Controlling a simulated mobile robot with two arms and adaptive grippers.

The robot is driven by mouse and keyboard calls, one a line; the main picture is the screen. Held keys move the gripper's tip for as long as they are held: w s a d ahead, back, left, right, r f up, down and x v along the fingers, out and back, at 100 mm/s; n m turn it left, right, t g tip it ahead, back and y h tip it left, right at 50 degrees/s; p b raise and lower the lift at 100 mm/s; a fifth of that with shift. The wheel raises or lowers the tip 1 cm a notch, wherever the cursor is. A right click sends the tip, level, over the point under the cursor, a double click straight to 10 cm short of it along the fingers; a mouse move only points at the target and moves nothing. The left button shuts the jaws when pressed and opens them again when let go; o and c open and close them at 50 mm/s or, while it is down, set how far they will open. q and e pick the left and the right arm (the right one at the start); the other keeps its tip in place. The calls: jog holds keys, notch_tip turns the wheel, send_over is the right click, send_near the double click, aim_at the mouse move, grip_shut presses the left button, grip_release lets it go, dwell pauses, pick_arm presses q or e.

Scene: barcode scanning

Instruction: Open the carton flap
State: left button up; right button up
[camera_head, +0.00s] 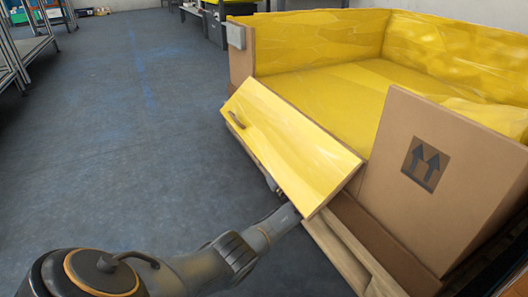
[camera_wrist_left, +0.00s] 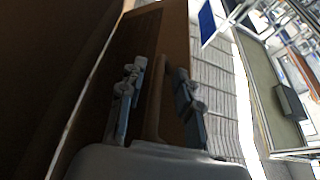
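The large carton (camera_head: 440,185) has a yellow lining and a brown outside with two printed up arrows. Its front flap (camera_head: 290,140) is swung outward and down, tilted, with its yellow inner face up and a small slot near its left end. My left arm comes in from the lower left and reaches under the flap's near end, where my left gripper is mostly hidden. In the left wrist view my left gripper (camera_wrist_left: 158,100) has its two fingers apart, on either side of a thin brown handle-like piece (camera_wrist_left: 155,92), with gaps visible. A brown panel (camera_wrist_left: 152,35) lies beyond. My right gripper is not in view.
The carton stands on a wooden pallet (camera_head: 350,245). Open grey floor (camera_head: 130,130) lies to the left. Metal shelving (camera_head: 22,50) stands at the far left, and dark cabinets stand behind the carton.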

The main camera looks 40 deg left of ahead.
pick_arm(q)
jog(key=v, duration=1.2)
jog(key=shift+a+f, duration=0.1)
